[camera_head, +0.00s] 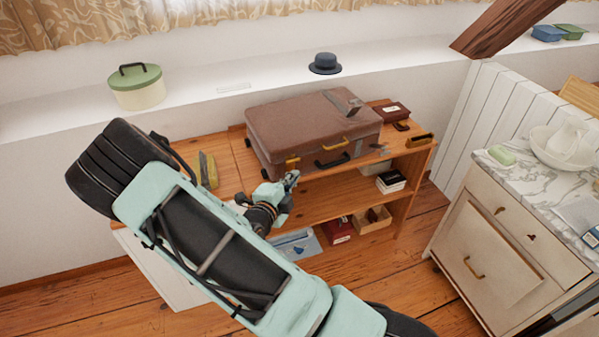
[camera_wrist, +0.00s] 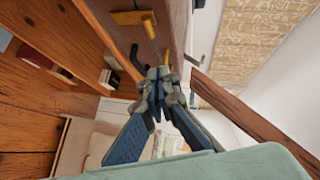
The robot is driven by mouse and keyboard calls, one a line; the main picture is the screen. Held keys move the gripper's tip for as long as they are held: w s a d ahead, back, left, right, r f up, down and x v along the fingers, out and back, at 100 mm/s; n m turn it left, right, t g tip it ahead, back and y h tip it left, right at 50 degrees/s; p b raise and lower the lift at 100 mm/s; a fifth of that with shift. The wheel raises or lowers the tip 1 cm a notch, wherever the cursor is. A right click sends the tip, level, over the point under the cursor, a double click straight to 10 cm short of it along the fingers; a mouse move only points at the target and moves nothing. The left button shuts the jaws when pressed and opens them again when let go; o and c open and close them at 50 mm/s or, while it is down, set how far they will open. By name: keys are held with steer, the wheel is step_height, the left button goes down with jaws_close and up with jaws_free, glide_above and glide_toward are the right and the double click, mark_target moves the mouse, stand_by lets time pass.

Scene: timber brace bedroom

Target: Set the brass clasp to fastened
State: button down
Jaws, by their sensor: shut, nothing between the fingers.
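A brown suitcase (camera_head: 300,130) lies flat on the wooden shelf unit, its front toward me. One brass clasp (camera_head: 292,160) is at the front left, and another brass clasp (camera_head: 347,141) is at the front right, with a black handle (camera_head: 332,160) between them. In the wrist view the near brass clasp (camera_wrist: 135,18) shows at the top and the far brass clasp (camera_wrist: 167,56) is partly visible beyond the handle (camera_wrist: 131,63). I cannot tell whether either clasp is fastened. My gripper (camera_head: 293,175) is shut and empty, in front of and below the left clasp; its fingertips (camera_wrist: 158,74) look apart from the suitcase.
The wooden shelf (camera_head: 320,185) below the suitcase holds books and boxes. A dark red box (camera_head: 391,110) and small items lie right of the suitcase. A green-lidded pot (camera_head: 136,86) and a dark hat (camera_head: 325,63) stand on the ledge behind. A marble-topped cabinet (camera_head: 490,235) is at right.

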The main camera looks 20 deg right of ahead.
steer(key=v, duration=0.5)
steer(key=shift+w+r, duration=0.15)
steer(key=shift+r, duration=0.25)
